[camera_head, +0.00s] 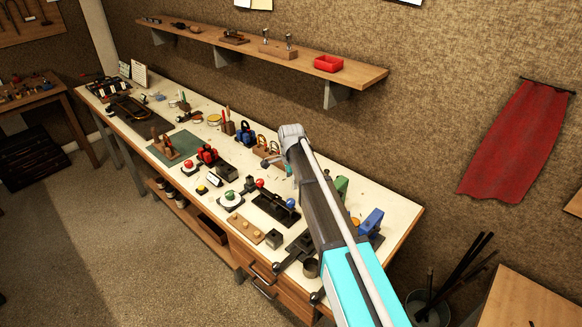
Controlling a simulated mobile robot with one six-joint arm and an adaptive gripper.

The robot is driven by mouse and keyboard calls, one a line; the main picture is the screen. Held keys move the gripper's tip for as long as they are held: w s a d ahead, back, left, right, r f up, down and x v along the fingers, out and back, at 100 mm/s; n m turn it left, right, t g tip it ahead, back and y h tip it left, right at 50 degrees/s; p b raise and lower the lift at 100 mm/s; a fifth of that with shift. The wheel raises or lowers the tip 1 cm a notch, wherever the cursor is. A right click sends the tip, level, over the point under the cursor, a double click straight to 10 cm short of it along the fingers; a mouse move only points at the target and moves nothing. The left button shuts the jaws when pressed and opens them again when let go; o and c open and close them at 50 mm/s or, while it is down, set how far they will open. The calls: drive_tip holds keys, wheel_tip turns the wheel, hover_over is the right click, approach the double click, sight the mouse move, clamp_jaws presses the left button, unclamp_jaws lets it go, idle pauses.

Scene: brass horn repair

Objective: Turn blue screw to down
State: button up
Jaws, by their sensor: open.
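Several blue things show on the workbench, and I cannot tell for sure which is the blue screw. A blue clamp-like device (245,134) stands near the back edge of the bench, left of my arm's end. A blue ball-topped part (291,203) sits on a black base in the front half. A blue block-like device (371,222) stands near the right end.
The workbench (404,213) is crowded with small tools. A red device (207,156) stands left of my gripper, with a green-topped round device (231,198) in front. Floor is free at left.

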drive_tip(key=shift+r+p, duration=1.55)
drive_tip(key=shift+r, duration=0.3)
